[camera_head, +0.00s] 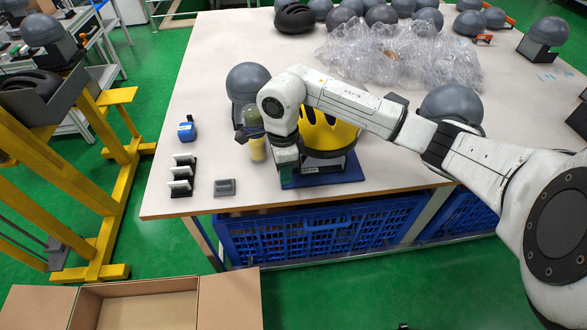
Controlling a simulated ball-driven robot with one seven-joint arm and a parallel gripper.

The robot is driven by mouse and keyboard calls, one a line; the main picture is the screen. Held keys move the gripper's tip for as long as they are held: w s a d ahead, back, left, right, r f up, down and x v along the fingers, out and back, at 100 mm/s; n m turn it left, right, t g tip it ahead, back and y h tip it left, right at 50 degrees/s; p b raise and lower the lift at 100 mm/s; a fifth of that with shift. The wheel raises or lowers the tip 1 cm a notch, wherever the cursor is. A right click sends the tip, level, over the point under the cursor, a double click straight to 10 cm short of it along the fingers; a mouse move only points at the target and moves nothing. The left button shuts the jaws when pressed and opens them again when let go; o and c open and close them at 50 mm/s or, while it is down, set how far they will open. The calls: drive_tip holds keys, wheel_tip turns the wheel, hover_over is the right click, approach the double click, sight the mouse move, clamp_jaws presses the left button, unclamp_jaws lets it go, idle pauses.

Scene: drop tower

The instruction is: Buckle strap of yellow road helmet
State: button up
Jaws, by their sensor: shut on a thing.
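The yellow road helmet (326,132) with dark vents stands on a dark blue base (322,172) near the front edge of the table. My white arm reaches in from the right and partly covers the helmet. My gripper (287,174) points down at the helmet's front left side, by the left edge of the base. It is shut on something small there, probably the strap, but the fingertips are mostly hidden. The strap and buckle cannot be made out.
The white table (205,130) holds a grey head form (247,82), a yellow-labelled bottle (256,147), a blue device (187,130), white blocks in a holder (181,175) and a grey box (225,187). Clear plastic bags (400,55) lie behind. Blue crates (330,228) stand below.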

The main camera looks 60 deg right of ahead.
drive_tip(key=shift+w+d+r+b, duration=0.2)
drive_tip(key=shift+w+d+r, duration=1.2)
drive_tip(key=shift+d, duration=0.45)
drive_tip(key=shift+w+d+r+b, duration=0.25)
drive_tip(key=shift+w+d+r, duration=1.15)
drive_tip(key=shift+d, duration=0.5)
drive_tip(key=shift+w+d+r+b, duration=0.2)
drive_tip(key=shift+w+d+r, duration=1.2)
drive_tip(key=shift+d, duration=0.45)
drive_tip(key=shift+s+f+b, duration=0.2)
drive_tip(key=shift+f+b, duration=0.15)
drive_tip(key=shift+f, duration=0.1)
drive_tip(key=shift+f+b, duration=0.65)
drive_tip(key=shift+f, duration=0.5)
drive_tip(key=shift+f, duration=0.2)
drive_tip(key=o, duration=0.9)
drive_tip(key=shift+r, duration=0.1)
